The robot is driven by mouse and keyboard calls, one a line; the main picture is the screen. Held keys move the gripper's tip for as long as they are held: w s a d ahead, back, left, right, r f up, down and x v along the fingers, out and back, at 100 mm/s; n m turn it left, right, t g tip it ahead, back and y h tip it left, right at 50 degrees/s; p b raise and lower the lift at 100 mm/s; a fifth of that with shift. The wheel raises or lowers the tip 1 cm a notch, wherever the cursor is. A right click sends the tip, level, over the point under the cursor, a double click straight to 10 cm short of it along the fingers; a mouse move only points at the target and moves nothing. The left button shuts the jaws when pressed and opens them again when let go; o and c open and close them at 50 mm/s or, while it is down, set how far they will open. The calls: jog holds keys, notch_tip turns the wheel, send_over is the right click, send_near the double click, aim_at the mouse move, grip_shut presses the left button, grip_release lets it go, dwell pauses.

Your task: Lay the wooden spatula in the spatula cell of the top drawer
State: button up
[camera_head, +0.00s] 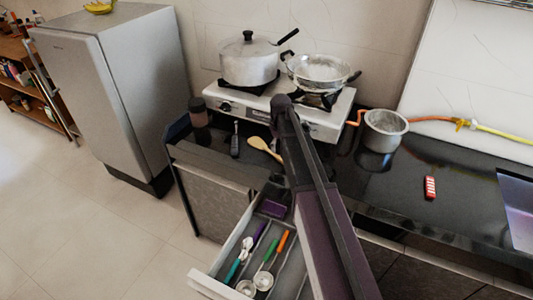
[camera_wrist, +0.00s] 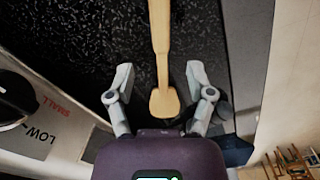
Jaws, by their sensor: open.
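The wooden spatula (camera_head: 261,146) lies on the dark counter in front of the stove; my arm hides part of it in the head view. In the wrist view, the wooden spatula (camera_wrist: 162,45) runs upward from between my fingers, its wider end nearest the palm. My gripper (camera_wrist: 160,72) is open, with one finger on each side of the spatula; I cannot tell whether either touches it. The top drawer (camera_head: 225,250) is pulled out below the counter and holds utensils in divided cells. My arm covers its right side, and I cannot tell which cell is the spatula's.
A stove (camera_head: 325,122) with a lidded pot (camera_head: 249,62) and a pan (camera_head: 318,70) stands behind. A dark tool (camera_head: 235,142) and a brown jar (camera_head: 198,112) are left of the spatula. A small pot (camera_head: 384,130) stands at right. Floor left of the drawer is clear.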

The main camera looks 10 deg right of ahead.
aim_at(279, 156)
jog(key=shift+s+f+b, duration=0.15)
jog(key=shift+f+b, duration=2.35)
jog(key=shift+f, duration=0.05)
grip_shut()
